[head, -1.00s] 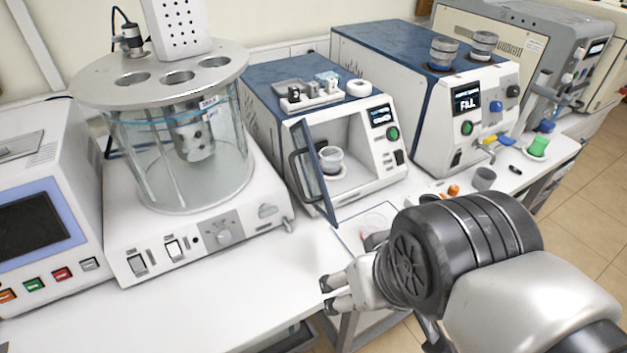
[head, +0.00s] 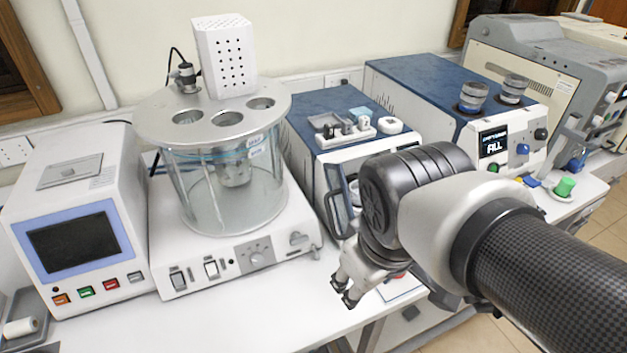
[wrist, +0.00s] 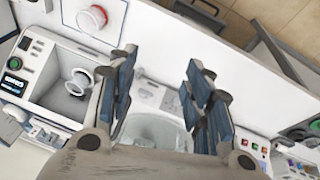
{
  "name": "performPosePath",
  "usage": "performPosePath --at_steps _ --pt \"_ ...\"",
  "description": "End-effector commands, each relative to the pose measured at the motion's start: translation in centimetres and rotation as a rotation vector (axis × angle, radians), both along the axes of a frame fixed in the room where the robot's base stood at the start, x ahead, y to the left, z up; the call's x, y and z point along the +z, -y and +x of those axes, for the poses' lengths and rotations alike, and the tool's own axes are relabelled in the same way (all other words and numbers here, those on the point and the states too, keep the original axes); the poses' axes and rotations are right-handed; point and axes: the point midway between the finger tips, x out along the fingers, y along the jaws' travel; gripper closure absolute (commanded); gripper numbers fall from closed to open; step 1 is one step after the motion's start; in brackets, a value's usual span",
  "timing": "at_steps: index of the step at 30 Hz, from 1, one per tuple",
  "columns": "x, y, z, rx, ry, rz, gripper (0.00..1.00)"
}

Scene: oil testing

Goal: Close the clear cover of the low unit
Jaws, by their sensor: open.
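The low unit (head: 318,105) has a blue top and white front, and stands right of the glass bath. Its clear cover (head: 339,185) with a dark frame stands swung out, open, at the left side of the chamber. My arm hides most of the cover and chamber in the head view. In the wrist view the unit's open chamber (wrist: 62,78) is at left, with a cup (wrist: 78,82) inside. My gripper (head: 349,296) is open and empty, in front of the unit above the bench front. In the wrist view its fingers (wrist: 163,85) are spread; I cannot tell whether one touches the cover.
The glass bath (head: 225,190) stands just left of the low unit. A tester with a screen (head: 75,245) is farther left. A taller blue-topped unit (head: 425,85) is at right. A red-rimmed dish (wrist: 92,18) lies on the bench before the unit. The front bench strip (head: 230,310) is clear.

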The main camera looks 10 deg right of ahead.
Motion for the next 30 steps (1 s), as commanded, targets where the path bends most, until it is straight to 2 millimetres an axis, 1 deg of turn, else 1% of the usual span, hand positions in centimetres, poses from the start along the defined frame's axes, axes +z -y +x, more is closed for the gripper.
performPosePath --at_steps 1,3,5,9,12,15,19,21,26,30 --pt "2.8 -0.7 1.4 0.099 -0.037 -0.038 0.60" --pt "4.5 -1.6 3.1 0.237 -0.077 -0.088 0.65" --pt "5.7 -2.5 4.6 0.355 -0.109 -0.130 0.69" --pt "7.9 -4.9 7.9 0.635 -0.189 -0.223 0.78" --pt "8.9 -6.9 9.9 0.835 -0.246 -0.285 0.85" --pt "9.4 -8.8 11.5 1.017 -0.297 -0.335 0.91" --pt "9.3 -10.7 12.8 1.194 -0.348 -0.383 1.00" --pt "9.1 -11.4 13.2 1.256 -0.364 -0.399 1.00" --pt "8.3 -11.9 13.6 1.314 -0.381 -0.412 1.00" --pt "6.6 -11.5 13.6 1.315 -0.384 -0.413 1.00"
